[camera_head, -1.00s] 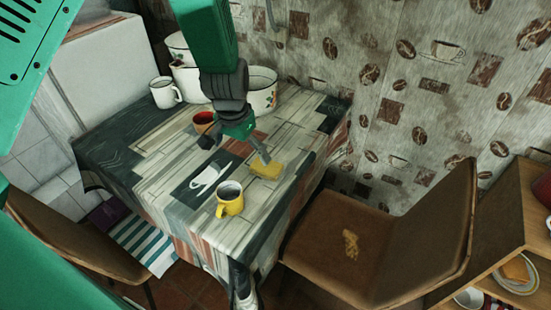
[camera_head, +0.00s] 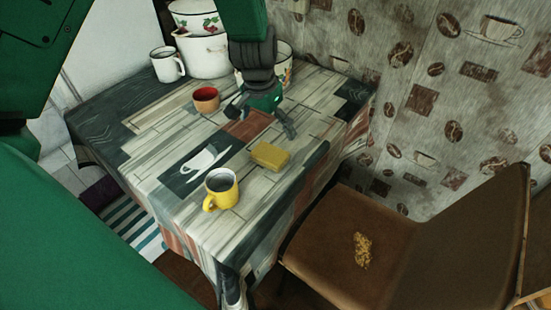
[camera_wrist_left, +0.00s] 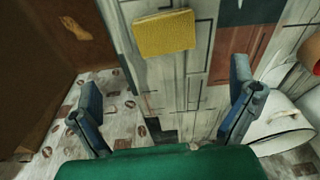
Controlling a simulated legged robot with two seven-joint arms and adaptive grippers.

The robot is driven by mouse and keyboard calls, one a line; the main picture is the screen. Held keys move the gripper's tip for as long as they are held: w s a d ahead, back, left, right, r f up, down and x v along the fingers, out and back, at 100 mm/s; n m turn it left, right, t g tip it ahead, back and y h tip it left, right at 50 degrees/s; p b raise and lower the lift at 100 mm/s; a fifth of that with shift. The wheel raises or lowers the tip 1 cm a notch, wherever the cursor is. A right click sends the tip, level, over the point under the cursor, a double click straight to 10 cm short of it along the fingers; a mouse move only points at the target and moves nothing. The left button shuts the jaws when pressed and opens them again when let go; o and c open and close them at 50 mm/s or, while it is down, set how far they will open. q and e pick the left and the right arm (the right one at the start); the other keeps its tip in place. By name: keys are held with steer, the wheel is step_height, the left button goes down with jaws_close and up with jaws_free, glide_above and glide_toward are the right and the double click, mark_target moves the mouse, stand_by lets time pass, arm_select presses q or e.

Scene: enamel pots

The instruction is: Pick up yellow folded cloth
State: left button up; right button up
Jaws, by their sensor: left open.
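The yellow folded cloth (camera_head: 270,156) lies flat on the table near its right edge. In the left wrist view the cloth (camera_wrist_left: 164,33) is at the top, beyond and between the spread fingers. My left gripper (camera_head: 262,118) is open and empty, just behind the cloth and apart from it. In the left wrist view its two fingers (camera_wrist_left: 168,110) stand wide apart over the tablecloth. My right gripper does not show in these frames.
A yellow mug (camera_head: 221,190) stands in front of the cloth, and a red cup (camera_head: 206,99) behind it to the left. A white mug (camera_head: 167,65) and enamel pots (camera_head: 203,55) fill the back of the table (camera_head: 150,185). A brown chair (camera_head: 345,245) stands at the right.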

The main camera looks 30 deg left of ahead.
mark_target(272, 154)
arm_select(q)
steer(key=f, duration=0.5)
steer(key=w+a+f, duration=0.1)
steer(key=f, duration=0.1)
steer(key=shift+f+b, duration=0.25)
steer(key=shift+b, duration=0.1)
steer(key=shift+d+f, duration=0.35)
steer(key=shift+d, duration=0.1)
steer(key=f, duration=0.3)
steer(key=w+f, duration=0.1)
steer(key=shift+a+f, duration=0.2)
steer(key=shift+a, duration=0.2)
steer(key=shift+a+f, duration=0.15)
steer(key=shift+a, duration=0.25)
steer(key=shift+d, duration=0.4)
steer(key=c, duration=0.9)
steer(key=shift+d+r, duration=0.2)
steer(key=shift+d, duration=0.1)
steer(key=r, duration=0.2)
steer(key=a+r, duration=0.1)
steer(key=r, duration=0.2)
steer(key=shift+w+a+r, duration=0.1)
steer(key=shift+a+r, duration=0.05)
steer(key=shift+r, duration=0.2)
steer(key=shift+d+r, duration=0.3)
steer(key=shift+r, duration=0.8)
steer(key=shift+d+r, duration=0.25)
steer(key=shift+r, duration=0.8)
